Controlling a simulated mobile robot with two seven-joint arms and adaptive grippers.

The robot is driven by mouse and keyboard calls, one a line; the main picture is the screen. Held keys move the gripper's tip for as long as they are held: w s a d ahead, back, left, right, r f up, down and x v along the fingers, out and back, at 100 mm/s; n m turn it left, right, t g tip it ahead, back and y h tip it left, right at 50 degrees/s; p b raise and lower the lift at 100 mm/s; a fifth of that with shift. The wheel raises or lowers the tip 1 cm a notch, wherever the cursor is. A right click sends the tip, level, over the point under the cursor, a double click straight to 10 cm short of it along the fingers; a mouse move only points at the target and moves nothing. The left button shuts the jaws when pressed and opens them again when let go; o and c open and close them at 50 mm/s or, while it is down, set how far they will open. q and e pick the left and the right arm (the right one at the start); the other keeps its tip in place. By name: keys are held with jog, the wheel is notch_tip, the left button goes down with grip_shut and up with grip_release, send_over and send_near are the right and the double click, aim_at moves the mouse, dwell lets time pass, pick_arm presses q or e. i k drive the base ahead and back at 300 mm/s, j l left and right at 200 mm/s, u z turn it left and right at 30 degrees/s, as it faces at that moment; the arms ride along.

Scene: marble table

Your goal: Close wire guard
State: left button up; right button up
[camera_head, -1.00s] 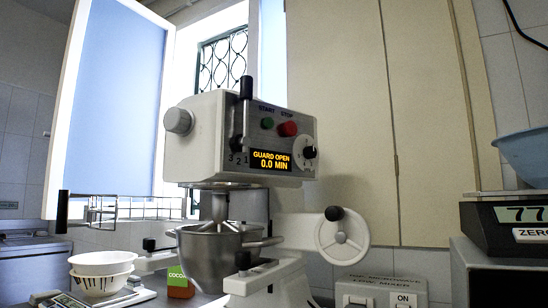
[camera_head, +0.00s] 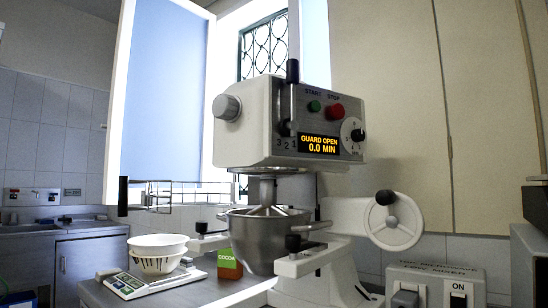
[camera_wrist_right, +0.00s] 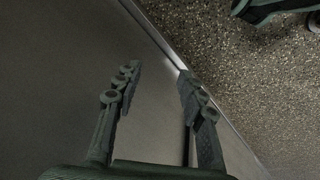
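The wire guard (camera_head: 190,196) of the mixer is swung out to the left, away from the bowl, with a dark upright handle (camera_head: 123,196) at its far left end. The mixer head (camera_head: 268,125) carries a display (camera_head: 319,145) reading GUARD OPEN, 0.0 MIN. A steel bowl (camera_head: 255,240) sits under the head with the beater in it. My right gripper (camera_wrist_right: 158,80) shows in the right wrist view with its two fingers apart and nothing between them, over a grey panel edge and speckled floor. My left gripper is not in view.
Left of the bowl, a white bowl (camera_head: 158,242) stands on a kitchen scale (camera_head: 142,283). A green-and-orange cocoa box (camera_head: 229,262) stands beside the mixer bowl. A handwheel (camera_head: 393,220) and a switch box (camera_head: 435,287) are on the right. A sink counter (camera_head: 60,228) is at the back left.

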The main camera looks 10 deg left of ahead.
aim_at(148, 198)
jog(key=j+u, duration=0.1)
jog(key=j, duration=0.45)
jog(key=i+j+u, duration=0.1)
jog(key=j, duration=0.95)
jog(key=i+u, duration=0.05)
